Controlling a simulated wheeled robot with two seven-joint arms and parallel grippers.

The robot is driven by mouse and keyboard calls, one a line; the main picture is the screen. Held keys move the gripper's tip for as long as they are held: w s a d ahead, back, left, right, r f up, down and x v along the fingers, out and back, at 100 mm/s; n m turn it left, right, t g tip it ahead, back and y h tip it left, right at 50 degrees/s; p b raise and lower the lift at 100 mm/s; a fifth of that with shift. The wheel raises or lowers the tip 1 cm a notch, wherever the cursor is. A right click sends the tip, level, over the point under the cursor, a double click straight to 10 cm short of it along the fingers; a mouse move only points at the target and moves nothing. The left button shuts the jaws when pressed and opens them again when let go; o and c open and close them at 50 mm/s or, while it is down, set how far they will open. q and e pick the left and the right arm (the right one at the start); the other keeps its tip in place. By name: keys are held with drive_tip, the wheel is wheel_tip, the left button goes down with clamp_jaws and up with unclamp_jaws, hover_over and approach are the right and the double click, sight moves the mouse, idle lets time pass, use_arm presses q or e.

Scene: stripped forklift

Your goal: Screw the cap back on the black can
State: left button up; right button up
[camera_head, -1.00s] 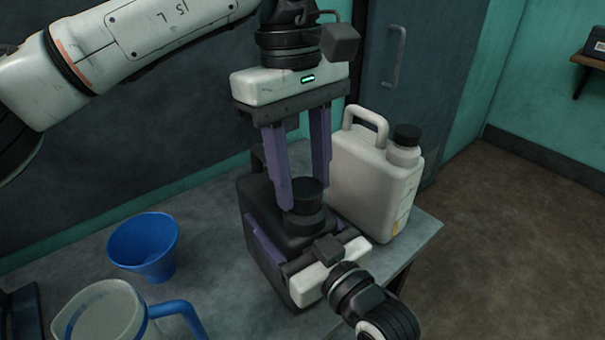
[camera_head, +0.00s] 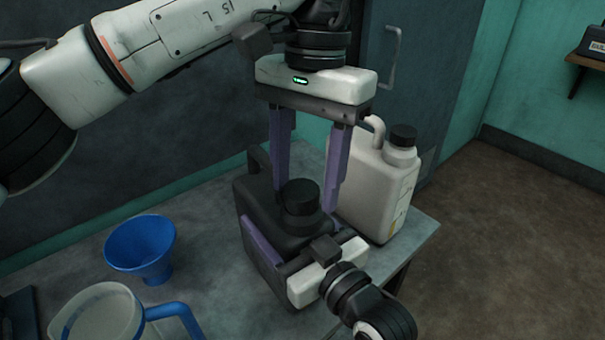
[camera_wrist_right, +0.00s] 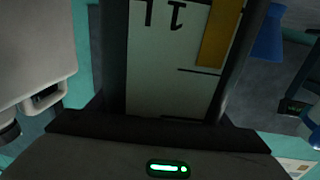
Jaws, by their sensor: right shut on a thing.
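The black can (camera_head: 268,212) stands on the table. Its black cap (camera_head: 300,194) sits upright over its spout; I cannot tell how tightly it is seated. My left gripper (camera_head: 306,200) points down from above, its purple fingers spread on either side of the cap, with visible gaps. My right gripper (camera_head: 292,228) comes from the front and is shut on the can's body across its sides. In the right wrist view the can's face with a white and yellow label (camera_wrist_right: 170,60) fills the space between the dark fingers.
A white jug with a black cap (camera_head: 375,190) stands close behind the can on the right. A blue funnel (camera_head: 140,245) and a clear pitcher with blue handle (camera_head: 98,318) stand on the grey table (camera_head: 205,240) at left. The table edge is right of the can.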

use_arm(q)
drive_tip(key=shift+w+a, duration=0.35)
drive_tip(key=shift+a, duration=0.05)
use_arm(e)
drive_tip(key=shift+f, duration=0.1)
use_arm(q)
drive_tip(key=shift+w+r, duration=0.1)
drive_tip(key=shift+r, duration=0.15)
wheel_tip(320, 180, up, 12)
drive_tip(key=d, duration=0.1)
drive_tip(key=shift+w+d+f, duration=0.2)
drive_tip(key=shift+d+f, duration=0.05)
drive_tip(key=shift+d, duration=0.05)
use_arm(e)
drive_tip(key=o, duration=2.2)
drive_tip(key=shift+c, duration=0.2)
